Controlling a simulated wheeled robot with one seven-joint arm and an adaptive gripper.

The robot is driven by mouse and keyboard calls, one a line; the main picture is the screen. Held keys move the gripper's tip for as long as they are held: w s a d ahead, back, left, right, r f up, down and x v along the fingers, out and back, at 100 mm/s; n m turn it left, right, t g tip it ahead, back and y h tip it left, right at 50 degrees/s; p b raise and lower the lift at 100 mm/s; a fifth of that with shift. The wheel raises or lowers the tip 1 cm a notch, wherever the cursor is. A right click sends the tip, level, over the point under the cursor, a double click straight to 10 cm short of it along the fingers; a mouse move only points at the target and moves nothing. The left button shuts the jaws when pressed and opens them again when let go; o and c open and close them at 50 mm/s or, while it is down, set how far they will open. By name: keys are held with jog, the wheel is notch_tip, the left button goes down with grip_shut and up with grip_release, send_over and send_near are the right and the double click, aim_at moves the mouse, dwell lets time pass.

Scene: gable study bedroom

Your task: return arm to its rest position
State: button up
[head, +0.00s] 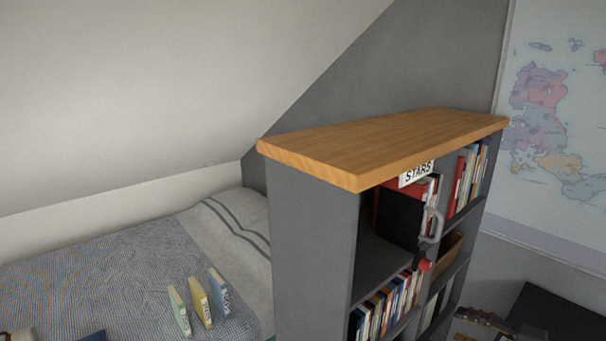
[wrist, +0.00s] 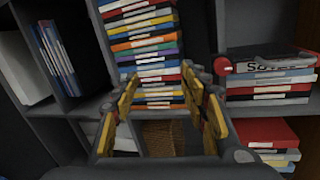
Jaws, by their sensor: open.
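My gripper (wrist: 158,78) shows in the wrist view, with yellow-and-black fingers spread apart. Nothing is between the fingers, and it faces the book-filled shelves. In the head view I cannot clearly make out my gripper. The grey bookcase (head: 310,240) has a wooden top (head: 400,137) and stands right of centre. A white label (head: 416,174) reading STARS sits at its front upper edge. A label with similar letters shows in the wrist view (wrist: 275,67).
Books (head: 385,305) fill several compartments; a stack (wrist: 150,45) is behind my fingers. A grey curved piece with a red end (head: 424,264) sits at the bookcase front. Three books (head: 200,303) stand on the bed (head: 110,275). The sloped ceiling (head: 150,90) is low at left.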

jog(key=s+a+f+n+g+h+p, duration=0.15)
jog(key=s+a+g+h, duration=0.35)
jog(key=s+a+g, duration=0.7)
jog(key=s+a+r+n+t+h+p, duration=0.1)
jog(key=s+a+r+n+t+h, duration=0.1)
jog(key=s+a+r+n, duration=0.3)
jog(key=s+a+r+n+t+h+p, duration=0.2)
jog(key=s+a+r, duration=0.5)
jog(key=r, duration=0.4)
jog(key=a+n+t+h, duration=0.1)
jog(key=n+t, duration=0.1)
jog(key=n, duration=0.1)
jog(key=shift+s+r, duration=0.25)
jog(key=shift+s, duration=0.15)
jog(key=shift+a, duration=0.1)
